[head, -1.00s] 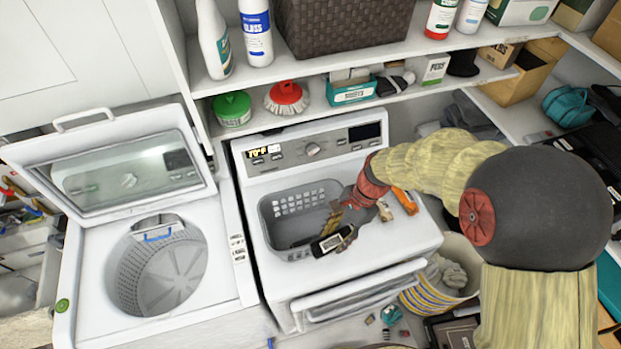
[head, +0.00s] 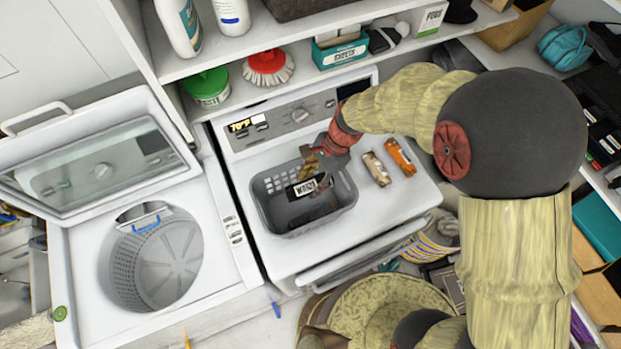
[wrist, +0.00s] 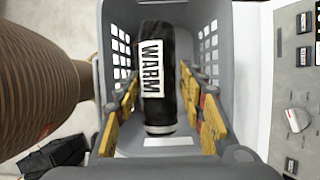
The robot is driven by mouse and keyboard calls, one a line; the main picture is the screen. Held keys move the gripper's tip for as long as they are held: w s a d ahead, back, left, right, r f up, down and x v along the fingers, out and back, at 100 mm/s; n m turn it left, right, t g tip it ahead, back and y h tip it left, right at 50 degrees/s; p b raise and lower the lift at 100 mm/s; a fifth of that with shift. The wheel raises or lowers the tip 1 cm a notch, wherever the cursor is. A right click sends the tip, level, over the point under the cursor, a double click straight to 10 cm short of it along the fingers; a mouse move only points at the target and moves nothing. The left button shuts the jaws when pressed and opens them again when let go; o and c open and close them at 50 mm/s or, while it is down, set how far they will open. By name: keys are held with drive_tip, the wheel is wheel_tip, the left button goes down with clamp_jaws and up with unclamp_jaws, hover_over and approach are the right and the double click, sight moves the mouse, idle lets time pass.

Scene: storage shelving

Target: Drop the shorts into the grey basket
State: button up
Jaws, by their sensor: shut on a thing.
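The grey basket (head: 268,212) stands on top of the closed white machine, with slotted walls. My gripper (head: 318,172) points down over its inside. My gripper is shut on a black rolled item (head: 303,188) with a white label; in the wrist view the item (wrist: 158,108) reads "WARM". It looks cylindrical, and I cannot tell that it is shorts. In the wrist view my yellow-padded fingers (wrist: 167,108) are either side of it, with the basket walls (wrist: 108,50) around. A dark shape (head: 322,213) shows lower in the basket, unclear. How far the item is above the basket floor is unclear.
A tan and an orange packet (head: 400,157) lie right of the basket. The open washer (head: 160,262) is at the left. A striped bin (head: 430,243) stands at lower right.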

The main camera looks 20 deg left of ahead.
drive_tip(key=shift+f+b, duration=0.85)
drive_tip(key=shift+f, duration=0.6)
drive_tip(key=o, duration=1.3)
drive_tip(key=shift+r, duration=0.1)
drive_tip(key=v, duration=1.1)
drive_tip(key=shift+w+d+r, duration=0.15)
drive_tip(key=shift+d+r, duration=0.05)
drive_tip(key=shift+r, duration=0.15)
